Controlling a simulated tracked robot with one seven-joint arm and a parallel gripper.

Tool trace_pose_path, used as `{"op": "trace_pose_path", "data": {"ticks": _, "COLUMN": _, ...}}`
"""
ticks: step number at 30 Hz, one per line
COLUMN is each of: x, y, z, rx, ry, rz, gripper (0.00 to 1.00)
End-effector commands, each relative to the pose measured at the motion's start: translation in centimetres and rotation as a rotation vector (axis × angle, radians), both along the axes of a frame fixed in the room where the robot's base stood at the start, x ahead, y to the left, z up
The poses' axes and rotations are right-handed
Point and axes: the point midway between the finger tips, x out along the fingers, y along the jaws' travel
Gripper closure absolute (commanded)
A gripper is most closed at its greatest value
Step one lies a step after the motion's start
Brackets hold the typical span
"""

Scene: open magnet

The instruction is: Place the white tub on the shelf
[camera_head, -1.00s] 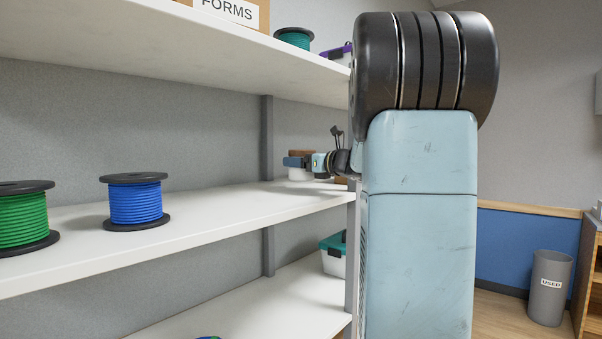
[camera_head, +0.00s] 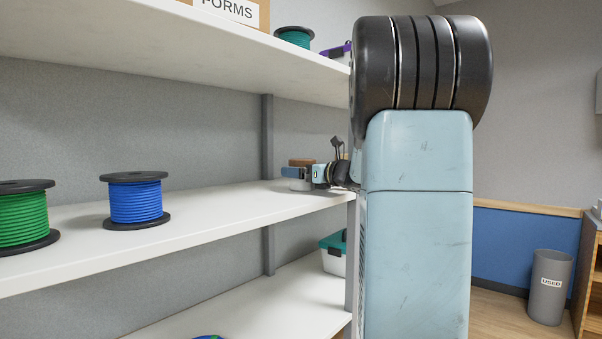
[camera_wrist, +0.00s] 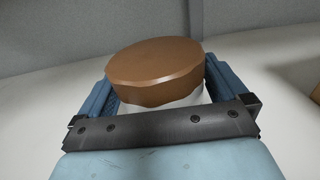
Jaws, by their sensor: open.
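The white tub (camera_head: 300,185) with a brown lid (camera_head: 302,162) is upright at the far right end of the middle shelf (camera_head: 215,222) and appears to stand on its surface. My gripper (camera_head: 293,172) is at the tub, with its blue fingers across it just below the lid. In the wrist view, the brown lid (camera_wrist: 155,70) fills the space between the open blue fingers, one on each side. A little of the tub's white body (camera_wrist: 190,100) shows under the lid; the dark gripper bar hides the rest. Whether the fingers touch the tub cannot be told.
A blue spool (camera_head: 134,200) and a green spool (camera_head: 22,217) stand to the left on the same shelf, with clear board between blue spool and tub. A grey post (camera_head: 268,185) rises behind the shelf. The upper shelf (camera_head: 170,55) hangs above. A teal-lidded box (camera_head: 333,258) sits below.

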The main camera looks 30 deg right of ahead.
Motion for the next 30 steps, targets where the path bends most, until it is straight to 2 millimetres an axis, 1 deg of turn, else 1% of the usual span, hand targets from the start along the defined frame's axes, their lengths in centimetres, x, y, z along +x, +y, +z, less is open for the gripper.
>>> {"op": "trace_pose_path", "data": {"ticks": 3, "x": 0.0, "y": 0.0, "z": 0.2, "rx": -0.001, "ry": 0.0, "rz": 0.0, "gripper": 0.0}}
{"op": "trace_pose_path", "data": {"ticks": 7, "x": -1.1, "y": -0.5, "z": 0.2, "rx": -0.001, "ry": 0.0, "rz": -0.002, "gripper": 0.0}}
{"op": "trace_pose_path", "data": {"ticks": 11, "x": -3.1, "y": -1.2, "z": 0.2, "rx": 0.0, "ry": -0.001, "rz": -0.003, "gripper": 0.0}}
{"op": "trace_pose_path", "data": {"ticks": 15, "x": -5.8, "y": -2.2, "z": 0.2, "rx": 0.0, "ry": -0.001, "rz": -0.005, "gripper": 0.0}}
{"op": "trace_pose_path", "data": {"ticks": 21, "x": -9.0, "y": -3.3, "z": 0.2, "rx": -0.001, "ry": 0.0, "rz": -0.003, "gripper": 0.0}}
{"op": "trace_pose_path", "data": {"ticks": 25, "x": -10.4, "y": -3.9, "z": 0.2, "rx": 0.0, "ry": -0.001, "rz": -0.002, "gripper": 0.0}}
{"op": "trace_pose_path", "data": {"ticks": 30, "x": -11.3, "y": -4.2, "z": 0.2, "rx": 0.0, "ry": 0.0, "rz": -0.002, "gripper": 0.0}}
